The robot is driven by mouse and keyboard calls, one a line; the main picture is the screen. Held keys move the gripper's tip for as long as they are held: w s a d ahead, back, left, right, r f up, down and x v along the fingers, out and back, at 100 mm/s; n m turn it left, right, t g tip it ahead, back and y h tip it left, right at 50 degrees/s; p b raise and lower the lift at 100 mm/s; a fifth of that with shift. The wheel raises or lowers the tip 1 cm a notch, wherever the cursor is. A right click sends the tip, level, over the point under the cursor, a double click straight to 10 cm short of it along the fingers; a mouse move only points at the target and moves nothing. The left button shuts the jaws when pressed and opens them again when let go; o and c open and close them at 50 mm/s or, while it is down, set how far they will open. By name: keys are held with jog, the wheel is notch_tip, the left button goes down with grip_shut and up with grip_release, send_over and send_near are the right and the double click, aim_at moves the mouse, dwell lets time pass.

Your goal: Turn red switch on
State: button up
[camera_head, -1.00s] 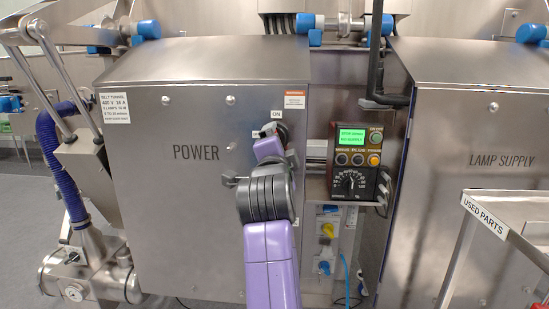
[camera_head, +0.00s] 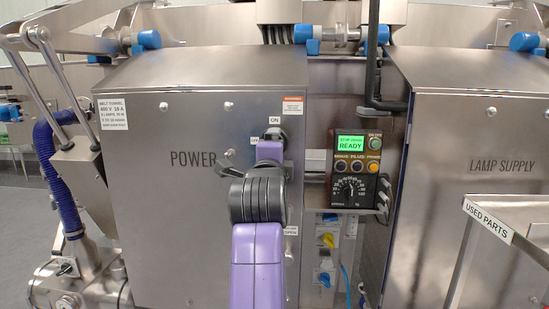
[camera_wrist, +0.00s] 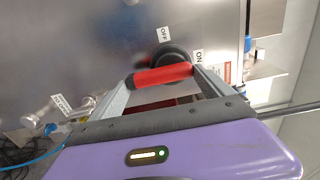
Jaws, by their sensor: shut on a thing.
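The red switch handle (camera_wrist: 160,77) shows in the wrist view on a black round base (camera_wrist: 176,55). The handle lies between the fingers of my gripper (camera_wrist: 166,80), which is shut on it. Its right end points toward the ON label (camera_wrist: 198,56); the OFF label (camera_wrist: 164,34) is above the base. In the head view my gripper (camera_head: 271,137) is at the POWER cabinet (camera_head: 200,220), just below the ON label (camera_head: 275,121). There my arm hides most of the switch.
A control box (camera_head: 356,165) right of the cabinet has a green display reading READY. Blue and yellow valves (camera_head: 326,241) sit below it. A used parts cart (camera_head: 487,217) stands at front right, before the LAMP SUPPLY cabinet (camera_head: 470,140).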

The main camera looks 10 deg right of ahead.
jog(key=shift+f, duration=0.1)
jog(key=o, duration=1.8)
jog(key=shift+s, duration=0.1)
jog(key=p+v, duration=0.2)
jog(key=v, duration=0.5)
jog(key=shift+s, duration=0.25)
jog(key=shift+a, duration=0.1)
